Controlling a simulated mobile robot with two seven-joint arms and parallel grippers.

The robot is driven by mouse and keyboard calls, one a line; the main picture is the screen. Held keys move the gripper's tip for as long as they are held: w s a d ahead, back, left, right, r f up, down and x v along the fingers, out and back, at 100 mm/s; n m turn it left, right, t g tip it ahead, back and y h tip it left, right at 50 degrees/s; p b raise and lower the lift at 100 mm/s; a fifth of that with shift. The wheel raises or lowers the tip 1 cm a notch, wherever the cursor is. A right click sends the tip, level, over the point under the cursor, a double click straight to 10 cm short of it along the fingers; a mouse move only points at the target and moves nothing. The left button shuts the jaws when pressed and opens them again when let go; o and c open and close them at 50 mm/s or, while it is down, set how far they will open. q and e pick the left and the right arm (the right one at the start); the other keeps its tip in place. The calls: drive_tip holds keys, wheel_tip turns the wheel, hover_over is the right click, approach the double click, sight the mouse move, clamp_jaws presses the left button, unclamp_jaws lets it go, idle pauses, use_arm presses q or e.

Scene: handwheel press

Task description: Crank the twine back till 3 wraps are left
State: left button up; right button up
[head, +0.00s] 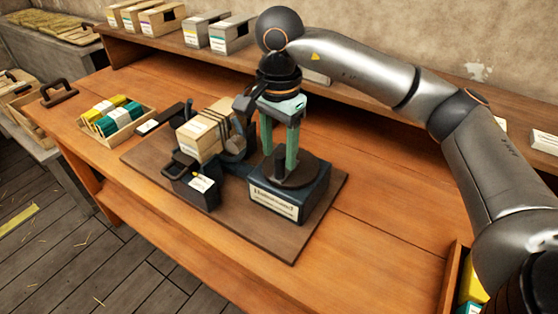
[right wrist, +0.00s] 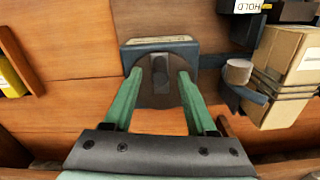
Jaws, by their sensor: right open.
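A brown carton (head: 198,140) with bands of twine around it sits in a dark holder on the press; it also shows in the right wrist view (right wrist: 290,55). Beside it stands a dark base block (head: 290,203) with a label and a round dark wheel (head: 312,174) on top. My right gripper (head: 280,152) points down over the wheel, its green fingers open. In the right wrist view a dark grey upright part (right wrist: 161,74) of the wheel lies between the fingers, with gaps at both sides. The exact wrap count is too small to read. My left gripper is out of view.
A dark box (head: 203,190) with a label stands in front of the carton. The press sits on a brown board (head: 282,243) on the orange bench. A tray (head: 122,134) of green and yellow pieces lies left. Cartons (head: 163,20) line the back shelf. The bench front is clear.

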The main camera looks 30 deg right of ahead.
wheel_tip(320, 180, up, 7)
drive_tip(key=shift+r+p, duration=0.15)
drive_tip(key=shift+p, duration=0.3)
drive_tip(key=shift+r, duration=0.6)
drive_tip(key=shift+s, duration=0.1)
